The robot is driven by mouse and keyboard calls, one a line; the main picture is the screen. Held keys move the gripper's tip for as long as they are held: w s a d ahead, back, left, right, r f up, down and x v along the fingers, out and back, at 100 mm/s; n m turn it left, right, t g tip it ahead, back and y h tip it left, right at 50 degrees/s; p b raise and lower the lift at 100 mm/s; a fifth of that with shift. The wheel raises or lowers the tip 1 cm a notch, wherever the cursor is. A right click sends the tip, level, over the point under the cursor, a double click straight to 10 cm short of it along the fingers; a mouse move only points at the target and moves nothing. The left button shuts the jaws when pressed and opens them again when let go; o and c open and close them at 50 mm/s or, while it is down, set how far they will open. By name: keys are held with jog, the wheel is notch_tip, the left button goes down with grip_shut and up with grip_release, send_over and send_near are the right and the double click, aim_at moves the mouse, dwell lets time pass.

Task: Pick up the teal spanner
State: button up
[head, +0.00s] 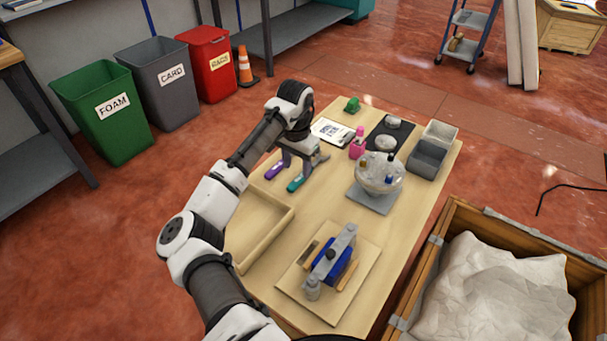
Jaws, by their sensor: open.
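A small teal tool (295,184), the only teal hand tool that shows on the table, lies on the bare wood left of the middle. It is too small here to make out its jaws. A similar purple tool (274,170) lies to its left. My gripper (302,165) is open and points down just behind and above the teal tool. It appears empty, and I cannot tell its exact height over the table. The gripper and wrist may hide part of the far end of the teal tool.
A shallow wooden tray (284,226) lies in front of the tools. A clamp fixture (331,258) on a board is at the front.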

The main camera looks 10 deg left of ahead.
aim_at(298, 180)
notch_tip(298, 180, down, 4)
jog(key=shift+s+d+f+p, duration=0.1)
jog(key=shift+p, duration=0.35)
jog(key=shift+c, duration=0.5)
grip_shut()
